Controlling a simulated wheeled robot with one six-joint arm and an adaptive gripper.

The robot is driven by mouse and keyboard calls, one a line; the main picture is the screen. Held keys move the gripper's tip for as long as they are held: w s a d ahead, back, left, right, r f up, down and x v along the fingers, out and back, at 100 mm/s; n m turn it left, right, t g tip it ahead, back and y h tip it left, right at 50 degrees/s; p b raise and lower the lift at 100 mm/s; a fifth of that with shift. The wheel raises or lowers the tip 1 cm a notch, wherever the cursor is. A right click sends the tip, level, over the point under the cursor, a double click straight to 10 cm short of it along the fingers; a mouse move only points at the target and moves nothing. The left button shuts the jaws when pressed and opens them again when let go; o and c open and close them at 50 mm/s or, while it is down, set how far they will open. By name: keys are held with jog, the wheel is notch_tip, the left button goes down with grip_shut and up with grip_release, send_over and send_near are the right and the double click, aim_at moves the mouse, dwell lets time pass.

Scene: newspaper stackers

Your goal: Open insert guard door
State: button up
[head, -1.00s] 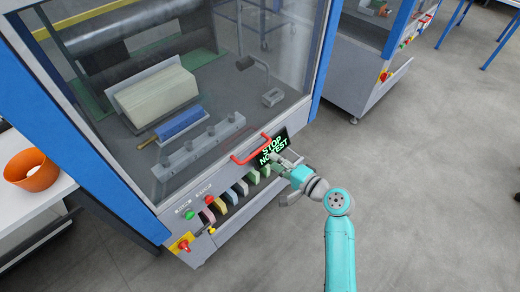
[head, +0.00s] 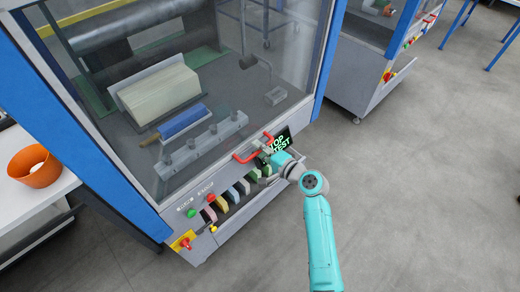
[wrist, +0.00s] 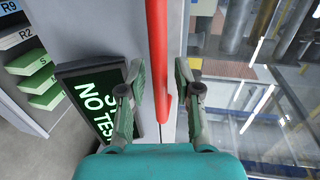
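The insert guard door (head: 190,90) is a large clear panel on the front of the machine and looks closed. Its red bar handle (head: 245,157) is at the door's lower edge, partly hidden by my gripper (head: 266,160). In the wrist view the red handle (wrist: 158,50) runs between the two fingers of my gripper (wrist: 161,75). The fingers are open, one on each side of the handle, with gaps visible. The clear door also fills the right of the wrist view (wrist: 270,100).
A dark display (head: 278,142) with green text sits beside the handle; it also shows at the left in the wrist view (wrist: 95,95). Coloured slots and buttons line the front below. An orange bowl (head: 34,166) is on a white table at left.

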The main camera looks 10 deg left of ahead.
grip_shut()
notch_tip(320, 180, up, 48)
jog(key=shift+o, duration=1.6)
grip_release()
jog(key=shift+f, duration=0.1)
jog(key=shift+s+d, duration=0.1)
jog(key=v, duration=1.1)
jog(key=shift+s+d, duration=0.25)
jog(key=shift+d, duration=0.1)
